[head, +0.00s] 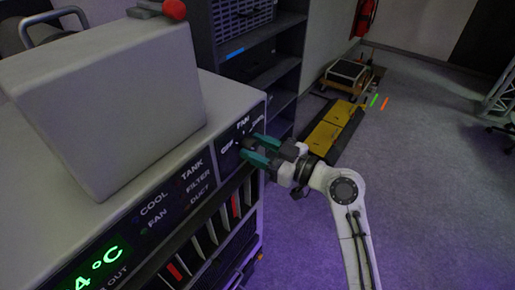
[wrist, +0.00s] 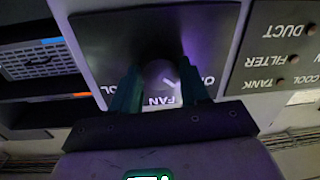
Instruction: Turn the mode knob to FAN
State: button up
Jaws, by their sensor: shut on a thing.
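The mode knob (wrist: 160,73) is a dark round knob on a black panel, between my gripper's teal fingers in the wrist view. My gripper (head: 250,148) is shut on the knob, at the panel's right end in the head view. In the wrist view the writing is upside down: the FAN label (wrist: 161,100) is below the knob, with partly covered labels to either side. A pale pointer mark on the knob slants down and right, between FAN and the right-hand label. The knob is mostly hidden by my fingers in the head view.
A grey box (head: 105,105) stands on top of the unit. A panel with COOL, FAN, TANK, FILTER and DUCT lights (head: 165,205) and a green temperature display (head: 95,265) lie left of the knob. A dark shelf (head: 255,55) stands behind.

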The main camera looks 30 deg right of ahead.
jog(key=m, duration=0.4)
jog(key=shift+f+m+b, duration=0.1)
jog(key=shift+m+b, duration=0.3)
jog(key=shift+m+t, duration=0.3)
jog(key=shift+m, duration=1.9)
jog(key=shift+d, duration=0.1)
jog(key=o, duration=1)
jog(key=shift+o, duration=0.2)
jog(key=shift+s+d+f, duration=0.15)
jog(key=shift+s+d, duration=0.1)
jog(key=shift+s, duration=0.15)
jog(key=b+v, duration=0.2)
jog(key=v, duration=0.7)
jog(key=shift+s+b, duration=0.35)
jog(key=shift+d, duration=0.1)
